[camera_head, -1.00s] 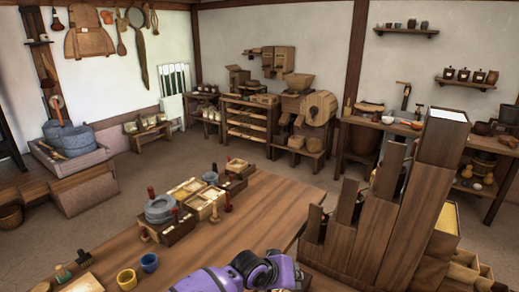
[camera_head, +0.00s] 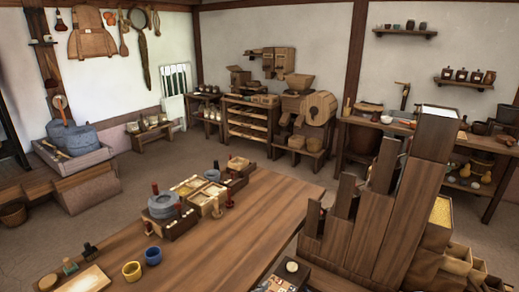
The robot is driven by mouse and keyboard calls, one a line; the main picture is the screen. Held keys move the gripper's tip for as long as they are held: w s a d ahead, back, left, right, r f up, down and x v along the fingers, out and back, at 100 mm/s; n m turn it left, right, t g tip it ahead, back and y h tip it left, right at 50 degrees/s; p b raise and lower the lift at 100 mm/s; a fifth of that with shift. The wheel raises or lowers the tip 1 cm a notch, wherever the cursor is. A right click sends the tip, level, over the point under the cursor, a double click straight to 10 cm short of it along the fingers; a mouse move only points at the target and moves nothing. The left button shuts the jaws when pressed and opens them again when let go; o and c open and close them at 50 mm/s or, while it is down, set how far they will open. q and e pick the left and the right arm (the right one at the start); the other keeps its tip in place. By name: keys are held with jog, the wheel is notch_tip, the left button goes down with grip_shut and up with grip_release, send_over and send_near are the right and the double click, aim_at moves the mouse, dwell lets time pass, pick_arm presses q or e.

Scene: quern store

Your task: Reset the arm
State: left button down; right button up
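Neither of my grippers and no part of my arms shows in the head view. A wooden table (camera_head: 210,262) fills the lower middle. On it stand a small grey stone quern (camera_head: 163,206) on a wooden base, with wooden trays (camera_head: 206,202) beside it.
A tall stepped wooden bin unit (camera_head: 375,225) stands at the table's right. A small dark tray with a pale round piece (camera_head: 291,267) lies at the bottom edge. The table's middle is clear. Shelves and a wooden mill (camera_head: 308,106) line the back wall.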

pick_arm(q)
jog(key=s+a+f+n+g+y, duration=0.1)
jog(key=s+a+f, duration=0.4)
jog(key=s, duration=0.5)
jog(key=s+a+f+n+g+y, duration=0.1)
jog(key=s+a+f+y, duration=0.2)
jog(key=s+a, duration=0.6)
jog(key=s+a+f+n+g+y, duration=0.1)
jog(key=s+a+f, duration=0.5)
jog(key=s, duration=0.6)
jog(key=shift+s+a+f+n+y, duration=0.15)
jog(key=shift+a+f+n+y, duration=0.25)
jog(key=shift+f+n+y, duration=0.2)
pick_arm(e)
jog(key=shift+s+d+f+g, duration=0.15)
jog(key=shift+s+f, duration=0.15)
jog(key=shift+s, duration=0.2)
jog(key=shift+s+a+f+g, duration=0.15)
jog(key=shift+s+f, duration=0.15)
jog(key=shift+s, duration=0.2)
jog(key=shift+w+a+r, duration=0.1)
jog(key=shift+w+r, duration=0.05)
jog(key=shift+w, duration=0.3)
jog(key=shift+s, duration=0.15)
jog(key=shift+s+d, duration=0.2)
jog(key=shift+s, duration=0.2)
